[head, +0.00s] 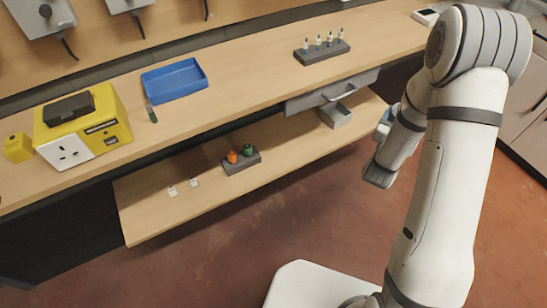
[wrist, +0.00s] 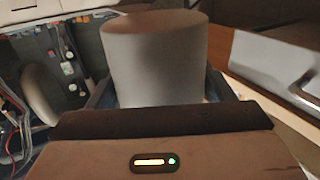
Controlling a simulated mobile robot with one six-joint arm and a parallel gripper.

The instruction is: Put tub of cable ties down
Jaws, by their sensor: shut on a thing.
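The tub of cable ties (wrist: 155,62) is a plain grey cylinder in the wrist view. It stands up between the two dark fingers of my gripper (wrist: 158,88), which is shut on it. Its contents cannot be seen from here. In the head view my arm covers most of the gripper, at the right near the end of the lower shelf, and I cannot make out the tub there.
The wooden worktop (head: 240,75) holds a blue tray (head: 175,80), a yellow unit (head: 82,122) and a dark rack (head: 322,52). The lower shelf (head: 150,205) carries a small block with orange and green items (head: 241,160). A drawer handle (wrist: 302,84) is close by. Wiring (wrist: 15,130) shows at left.

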